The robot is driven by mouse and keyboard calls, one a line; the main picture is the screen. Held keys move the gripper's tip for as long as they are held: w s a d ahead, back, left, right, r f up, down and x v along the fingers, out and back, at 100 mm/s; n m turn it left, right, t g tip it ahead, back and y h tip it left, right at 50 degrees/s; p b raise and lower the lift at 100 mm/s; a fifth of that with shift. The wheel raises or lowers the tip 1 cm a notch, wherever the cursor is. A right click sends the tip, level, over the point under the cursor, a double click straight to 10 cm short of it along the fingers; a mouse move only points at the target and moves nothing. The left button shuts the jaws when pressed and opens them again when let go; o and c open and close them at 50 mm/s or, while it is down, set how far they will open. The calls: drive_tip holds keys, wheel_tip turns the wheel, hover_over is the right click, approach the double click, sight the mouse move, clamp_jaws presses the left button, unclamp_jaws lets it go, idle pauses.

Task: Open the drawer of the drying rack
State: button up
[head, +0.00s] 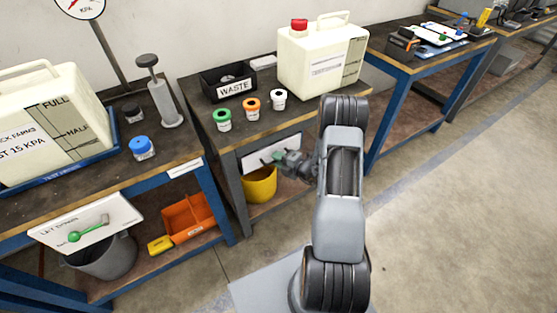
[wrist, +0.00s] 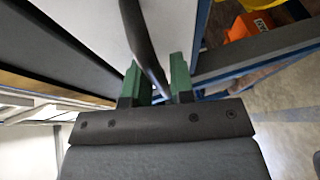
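A white drawer front (head: 285,150) shows under the top of the middle bench in the head view, partly hidden by my arm. It also shows as a pale panel in the wrist view (wrist: 90,25). A dark bar-shaped handle (wrist: 142,35) runs down from it between the two green fingers of my gripper (wrist: 155,75). The fingers are apart, with a small gap showing beside the bar on the right. In the head view my gripper (head: 275,157) is at the drawer front. The drawer looks closed, though my arm hides part of it.
On the middle bench stand a black WASTE bin (head: 229,84), several small capped jars and a large jug (head: 322,60). A yellow bucket (head: 260,184) sits below the drawer. An orange bin (head: 188,215) is on the left bench's lower shelf. Floor to the right is clear.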

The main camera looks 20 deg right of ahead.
drive_tip(key=shift+c, duration=0.2)
clamp_jaws()
idle(0.3)
